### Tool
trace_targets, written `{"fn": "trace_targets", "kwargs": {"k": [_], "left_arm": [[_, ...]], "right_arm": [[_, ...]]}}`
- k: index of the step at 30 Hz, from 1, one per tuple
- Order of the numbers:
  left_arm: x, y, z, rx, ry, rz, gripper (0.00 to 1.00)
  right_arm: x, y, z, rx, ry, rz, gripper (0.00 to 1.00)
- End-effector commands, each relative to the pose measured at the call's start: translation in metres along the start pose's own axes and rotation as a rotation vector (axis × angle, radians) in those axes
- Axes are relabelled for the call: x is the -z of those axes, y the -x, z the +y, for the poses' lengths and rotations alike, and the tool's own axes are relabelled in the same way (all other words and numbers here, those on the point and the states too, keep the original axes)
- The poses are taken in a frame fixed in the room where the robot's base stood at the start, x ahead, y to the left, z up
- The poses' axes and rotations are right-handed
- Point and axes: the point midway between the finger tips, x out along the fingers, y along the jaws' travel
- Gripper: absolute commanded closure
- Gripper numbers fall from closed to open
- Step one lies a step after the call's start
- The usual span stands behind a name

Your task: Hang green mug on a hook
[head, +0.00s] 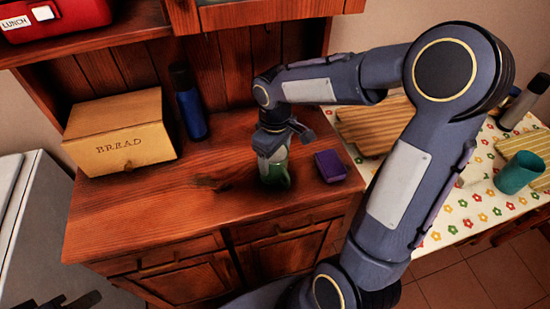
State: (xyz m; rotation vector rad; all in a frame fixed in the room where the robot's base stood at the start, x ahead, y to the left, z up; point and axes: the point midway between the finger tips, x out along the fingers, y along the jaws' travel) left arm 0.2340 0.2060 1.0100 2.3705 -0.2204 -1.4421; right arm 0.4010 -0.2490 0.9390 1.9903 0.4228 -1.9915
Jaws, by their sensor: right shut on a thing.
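The green mug (275,174) stands on or just above the wooden cabinet top, near its middle. My right gripper (271,152) comes down from above and is shut on the mug at its upper part, hiding much of the rim. The mug looks upright, with its handle side toward the right. Dark pointed parts at the bottom left edge may belong to my left gripper, but they are cut off and its jaws cannot be judged. I cannot make out a hook in this view.
A bread box (121,133) and a dark blue bottle (191,112) stand behind left. A purple box (330,166) lies close right of the mug. A red lunch box (60,17) sits on the shelf. A teal cup (516,174) stands on the flowered table. The front left counter is clear.

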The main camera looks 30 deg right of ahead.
Motion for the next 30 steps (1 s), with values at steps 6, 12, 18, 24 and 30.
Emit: {"fn": "trace_targets", "kwargs": {"k": [6, 12, 18, 24, 30], "left_arm": [[0.0, 0.0, 0.0, 0.0, 0.0, 0.0, 0.64], [-0.001, -0.001, -0.001, 0.0, 0.0, 0.0, 0.64], [-0.003, -0.006, -0.003, 0.0, 0.0, 0.0, 0.64], [-0.004, -0.007, -0.003, 0.0, 0.0, 0.0, 0.64], [-0.004, -0.007, -0.003, 0.0, 0.0, 0.0, 0.64]], "right_arm": [[-0.007, 0.036, -0.008, -0.003, 0.001, 0.007, 0.63], [-0.034, 0.082, -0.037, -0.005, 0.002, 0.011, 0.63], [-0.068, 0.102, -0.073, -0.003, 0.003, 0.006, 0.63], [-0.088, 0.116, -0.095, -0.002, 0.002, 0.004, 0.63], [-0.096, 0.12, -0.103, 0.0, 0.0, 0.001, 0.63]]}}
